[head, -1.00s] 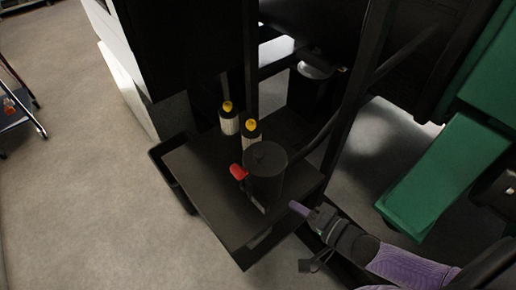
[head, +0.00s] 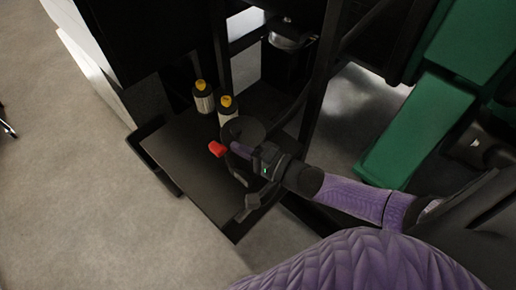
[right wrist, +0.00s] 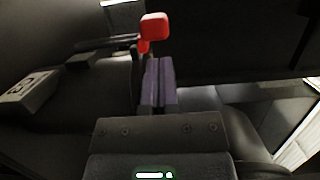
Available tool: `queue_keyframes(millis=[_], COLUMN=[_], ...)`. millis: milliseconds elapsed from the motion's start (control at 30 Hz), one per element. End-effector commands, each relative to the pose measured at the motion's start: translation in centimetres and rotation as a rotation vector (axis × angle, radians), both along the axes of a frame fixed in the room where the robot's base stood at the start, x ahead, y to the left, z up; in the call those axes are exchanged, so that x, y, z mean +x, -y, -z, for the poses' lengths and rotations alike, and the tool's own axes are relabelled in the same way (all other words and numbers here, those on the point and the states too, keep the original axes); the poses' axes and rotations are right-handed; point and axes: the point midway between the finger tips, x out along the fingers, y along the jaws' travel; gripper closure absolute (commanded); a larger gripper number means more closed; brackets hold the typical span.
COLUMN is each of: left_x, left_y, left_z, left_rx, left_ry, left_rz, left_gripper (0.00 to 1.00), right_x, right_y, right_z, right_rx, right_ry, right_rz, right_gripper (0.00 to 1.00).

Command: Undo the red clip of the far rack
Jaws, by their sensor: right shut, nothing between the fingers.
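The red clip (head: 217,148) sticks out to the left of the dark round cylinder (head: 243,127) on the black rack (head: 185,160). My right gripper (head: 239,150) is shut and empty, in front of the cylinder and just right of the clip. It hides part of the cylinder. In the right wrist view the clip's red end (right wrist: 155,27) shows just beyond the closed purple fingertips (right wrist: 154,62), on a thin dark lever. I cannot tell whether the fingertips touch it. My left gripper is not in view.
Two pale filters with yellow tops (head: 203,97) stand behind the cylinder. A black upright post (head: 318,85) rises right of the rack. A green slab (head: 415,130) lies further right.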

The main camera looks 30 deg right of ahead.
Motion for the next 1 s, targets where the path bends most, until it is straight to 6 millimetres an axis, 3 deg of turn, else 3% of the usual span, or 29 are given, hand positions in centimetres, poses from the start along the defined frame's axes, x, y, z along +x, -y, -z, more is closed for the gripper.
queue_keyframes(millis=[233,1000], left_x=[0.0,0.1], left_y=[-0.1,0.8], left_z=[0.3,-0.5], left_rx=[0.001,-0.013], left_ry=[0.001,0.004], left_rz=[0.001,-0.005], left_gripper=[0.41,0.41], right_x=[1.6,1.4], right_y=[-1.1,-1.8], right_z=[0.0,-0.2], right_rx=[-0.001,-0.073], right_ry=[-0.001,0.025], right_rz=[0.000,0.001], right_gripper=[1.00,1.00])
